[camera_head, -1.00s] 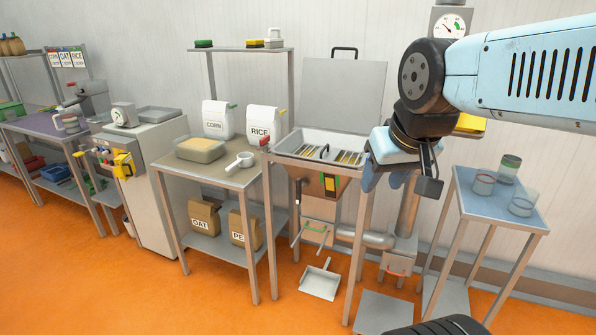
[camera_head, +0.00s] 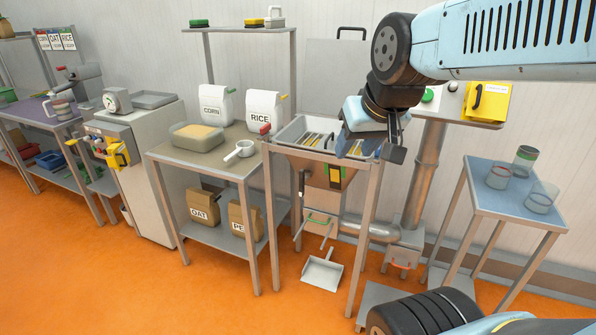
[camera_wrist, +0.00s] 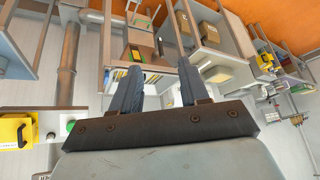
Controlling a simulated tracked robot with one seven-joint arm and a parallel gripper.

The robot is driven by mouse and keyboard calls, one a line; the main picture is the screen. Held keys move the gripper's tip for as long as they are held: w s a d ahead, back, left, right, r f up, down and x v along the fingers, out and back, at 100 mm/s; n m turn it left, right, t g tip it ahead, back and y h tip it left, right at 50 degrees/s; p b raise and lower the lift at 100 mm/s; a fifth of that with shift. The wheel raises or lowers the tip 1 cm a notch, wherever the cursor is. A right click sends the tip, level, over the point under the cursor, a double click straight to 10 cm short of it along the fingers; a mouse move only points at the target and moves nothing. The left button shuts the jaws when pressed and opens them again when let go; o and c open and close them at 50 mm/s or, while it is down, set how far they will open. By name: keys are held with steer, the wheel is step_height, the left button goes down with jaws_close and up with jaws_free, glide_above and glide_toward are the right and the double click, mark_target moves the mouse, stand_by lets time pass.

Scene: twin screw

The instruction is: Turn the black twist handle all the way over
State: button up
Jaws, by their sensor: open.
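A black handle (camera_head: 477,97) is on the front of a yellow box (camera_head: 496,102) fixed to a panel at the right of the head view. The yellow box (camera_wrist: 12,132) and its black handle (camera_wrist: 23,133) also show at the left edge of the wrist view. My gripper (camera_wrist: 157,85) has its two blue-grey fingers apart with nothing between them. In the head view my gripper (camera_head: 360,145) hangs over the hopper, left of and lower in the picture than the yellow box, and apart from it.
A metal hopper stand (camera_head: 283,138) is behind my gripper. A green button (camera_head: 428,95) is left of the yellow box. A blue-topped table (camera_head: 497,207) with several clear jars stands below it at right.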

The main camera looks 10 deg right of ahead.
mark_target(304, 173)
steer(key=w+a+f+m+t, duration=0.1)
steer(key=w+a+f+t, duration=0.2)
steer(key=w, duration=0.8)
steer(key=w+a+f+m+t, duration=0.15)
steer(key=w+f, duration=0.25)
steer(key=w, duration=0.6)
steer(key=w+a+f+m+t, duration=0.1)
steer(key=w+a+f, duration=0.25)
steer(key=w, duration=0.75)
steer(key=w+f+m+t+h, duration=0.25)
steer(key=w+f+h, duration=0.3)
steer(key=f, duration=0.65)
step_height(304, 173, down, 12)
steer(key=s+d+m+h, duration=0.1)
steer(key=s+d+h, duration=0.15)
steer(key=h, duration=0.35)
steer(key=x, duration=1.3)
steer(key=shift+w+a+r, duration=0.1)
steer(key=shift+a, duration=0.05)
jaws_close()
